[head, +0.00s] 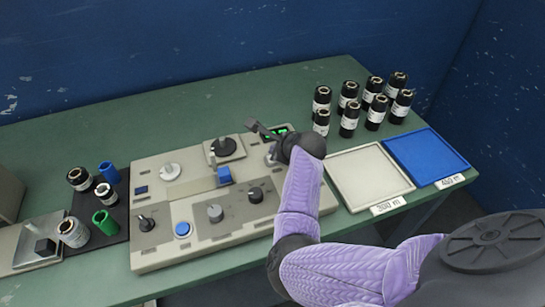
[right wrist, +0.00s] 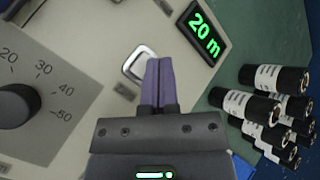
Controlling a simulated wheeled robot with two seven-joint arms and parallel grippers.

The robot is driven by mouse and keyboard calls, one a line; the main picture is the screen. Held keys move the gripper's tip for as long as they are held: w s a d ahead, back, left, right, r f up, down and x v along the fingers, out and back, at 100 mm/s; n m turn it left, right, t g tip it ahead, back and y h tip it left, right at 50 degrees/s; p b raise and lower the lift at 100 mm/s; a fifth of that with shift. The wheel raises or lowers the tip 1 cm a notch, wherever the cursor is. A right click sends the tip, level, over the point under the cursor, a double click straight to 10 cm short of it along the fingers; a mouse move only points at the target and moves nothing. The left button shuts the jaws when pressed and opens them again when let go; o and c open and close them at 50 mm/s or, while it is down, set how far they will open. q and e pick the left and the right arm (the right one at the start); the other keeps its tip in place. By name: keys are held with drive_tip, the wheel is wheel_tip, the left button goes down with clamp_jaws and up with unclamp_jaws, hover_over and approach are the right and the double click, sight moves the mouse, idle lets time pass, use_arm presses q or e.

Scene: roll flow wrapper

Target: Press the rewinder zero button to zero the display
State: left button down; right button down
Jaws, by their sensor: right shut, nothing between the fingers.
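The rewinder (head: 225,215) is a long beige machine on the green table. Its display glows green in the head view (head: 281,129) and reads "20 m" in the right wrist view (right wrist: 203,33). A square pale button with a silver frame (right wrist: 136,66) sits left of the display in the right wrist view. My right gripper (right wrist: 159,62) is shut and empty, its purple fingertips over the right side of this button and hiding part of it. I cannot tell whether they touch it. My left gripper is not in view.
A dial marked 20 to 50 (right wrist: 15,105) lies left of the button. Several black rolls (head: 349,118) stand behind a white tray (head: 369,174) and a blue tray (head: 425,157) on the right. A dark mat (head: 117,228) with rolls is on the left.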

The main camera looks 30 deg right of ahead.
drive_tip(key=shift+f, duration=0.1)
idle(0.7)
drive_tip(key=shift+f, duration=0.35)
drive_tip(key=shift+f, duration=0.45)
idle(0.7)
drive_tip(key=shift+r+p, duration=0.85)
drive_tip(key=shift+p, duration=0.1)
drive_tip(key=shift+r, duration=0.1)
wheel_tip(320, 180, up, 5)
drive_tip(key=p, duration=0.5)
drive_tip(key=shift+p, duration=0.4)
